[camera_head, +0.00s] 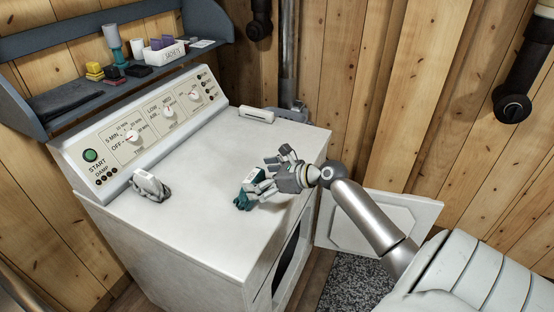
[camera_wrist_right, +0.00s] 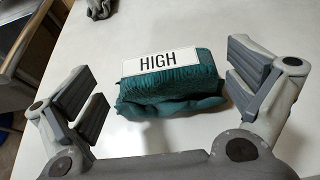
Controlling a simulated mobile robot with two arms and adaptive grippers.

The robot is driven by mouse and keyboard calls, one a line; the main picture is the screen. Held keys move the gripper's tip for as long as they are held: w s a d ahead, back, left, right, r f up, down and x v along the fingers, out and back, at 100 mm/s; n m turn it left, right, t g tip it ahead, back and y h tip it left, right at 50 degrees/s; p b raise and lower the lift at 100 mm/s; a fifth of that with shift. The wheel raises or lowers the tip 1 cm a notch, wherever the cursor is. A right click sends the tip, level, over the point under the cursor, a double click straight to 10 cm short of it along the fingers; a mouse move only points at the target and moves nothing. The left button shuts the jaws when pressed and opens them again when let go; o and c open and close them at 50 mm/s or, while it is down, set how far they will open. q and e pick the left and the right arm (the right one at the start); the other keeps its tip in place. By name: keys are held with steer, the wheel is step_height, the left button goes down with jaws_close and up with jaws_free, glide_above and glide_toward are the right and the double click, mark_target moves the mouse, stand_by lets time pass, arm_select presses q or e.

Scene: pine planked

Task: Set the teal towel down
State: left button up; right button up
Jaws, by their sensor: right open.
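The teal towel (camera_head: 243,201) is a small folded bundle lying on the white top of the dryer (camera_head: 205,215). In the right wrist view the teal towel (camera_wrist_right: 172,92) carries a white label reading "HIGH". My right gripper (camera_head: 258,187) is at the towel, partly covering it in the head view. In the right wrist view my right gripper (camera_wrist_right: 170,95) is open, with its fingers apart on either side of the towel and visible gaps between. My left gripper is not in view.
A grey cloth bundle with a white label (camera_head: 151,185) lies on the dryer top near the control panel (camera_head: 140,135). A white object (camera_head: 257,115) lies at the back corner. A blue shelf (camera_head: 110,50) holds several small items. The dryer door (camera_head: 375,222) hangs open.

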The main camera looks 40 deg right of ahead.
steer(key=b+v, duration=0.1)
steer(key=v, duration=0.9)
steer(key=shift+s, duration=0.25)
steer(key=shift+d, duration=0.1)
stand_by(0.6)
